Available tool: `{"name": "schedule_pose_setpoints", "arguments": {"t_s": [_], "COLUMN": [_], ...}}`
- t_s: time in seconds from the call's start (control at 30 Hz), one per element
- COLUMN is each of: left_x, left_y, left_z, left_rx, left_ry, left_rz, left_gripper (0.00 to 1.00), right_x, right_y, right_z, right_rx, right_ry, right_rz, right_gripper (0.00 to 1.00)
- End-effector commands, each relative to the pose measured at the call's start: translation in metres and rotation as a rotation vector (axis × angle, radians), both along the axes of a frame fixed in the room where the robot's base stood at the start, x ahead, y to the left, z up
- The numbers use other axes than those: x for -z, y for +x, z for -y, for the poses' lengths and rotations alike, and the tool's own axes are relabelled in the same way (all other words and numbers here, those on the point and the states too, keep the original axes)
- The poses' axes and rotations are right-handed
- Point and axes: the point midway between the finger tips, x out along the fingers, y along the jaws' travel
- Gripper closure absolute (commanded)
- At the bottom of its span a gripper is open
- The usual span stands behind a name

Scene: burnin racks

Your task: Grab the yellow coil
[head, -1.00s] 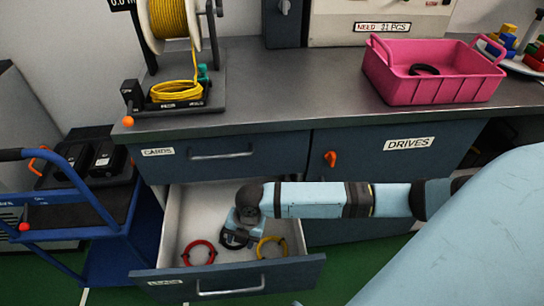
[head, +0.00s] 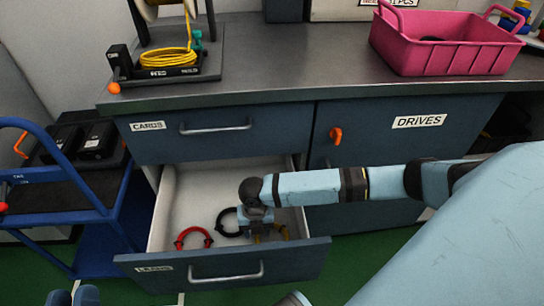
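The yellow coil (head: 284,233) lies at the right of the open drawer (head: 179,207), largely covered by my gripper. My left gripper (head: 257,231) points down at the yellow coil's left part. Its fingers are hidden or too small to tell whether they are open or touch the coil. A black coil (head: 226,226) lies just left of the gripper, and a red coil (head: 193,238) lies further left. I cannot make out my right gripper.
The drawer front (head: 222,265) stands pulled out below the cards drawer (head: 219,129). The counter (head: 280,66) carries a spool stand with yellow cable (head: 168,58) and a pink basket (head: 445,58). A blue trolley (head: 95,218) stands close on the left.

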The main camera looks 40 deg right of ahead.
Motion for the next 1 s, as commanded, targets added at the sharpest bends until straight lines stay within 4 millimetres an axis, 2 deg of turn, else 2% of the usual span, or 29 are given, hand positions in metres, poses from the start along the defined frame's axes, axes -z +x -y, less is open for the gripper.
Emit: {"name": "schedule_pose_setpoints", "arguments": {"t_s": [0.03, 0.2, 0.47, 0.5, 0.7, 1.0], "left_x": [0.001, 0.017, 0.019, 0.019, 0.019, 0.017], "left_y": [-0.001, 0.001, 0.001, 0.001, 0.002, 0.001], "left_z": [0.002, 0.004, 0.004, 0.004, 0.004, 0.004], "left_rx": [0.009, 0.025, 0.029, 0.029, 0.029, 0.028], "left_ry": [-0.014, 0.007, 0.015, 0.015, 0.015, 0.015], "left_rz": [0.021, -0.028, -0.045, -0.045, -0.046, -0.045], "left_gripper": [0.62, 0.62, 0.62, 0.62, 0.62, 0.62], "right_x": [0.013, 0.038, 0.041, 0.041, 0.041, 0.037], "right_y": [0.0, -0.002, -0.002, -0.002, -0.002, -0.002], "right_z": [0.0, -0.001, -0.001, -0.001, -0.001, -0.001], "right_rx": [0.001, 0.001, 0.001, 0.001, 0.001, 0.0], "right_ry": [0.0, 0.001, 0.0, 0.0, 0.0, 0.0], "right_rz": [-0.002, -0.002, 0.0, 0.0, 0.0, 0.001], "right_gripper": [0.53, 0.53, 0.53, 0.57, 1.0, 1.0]}}
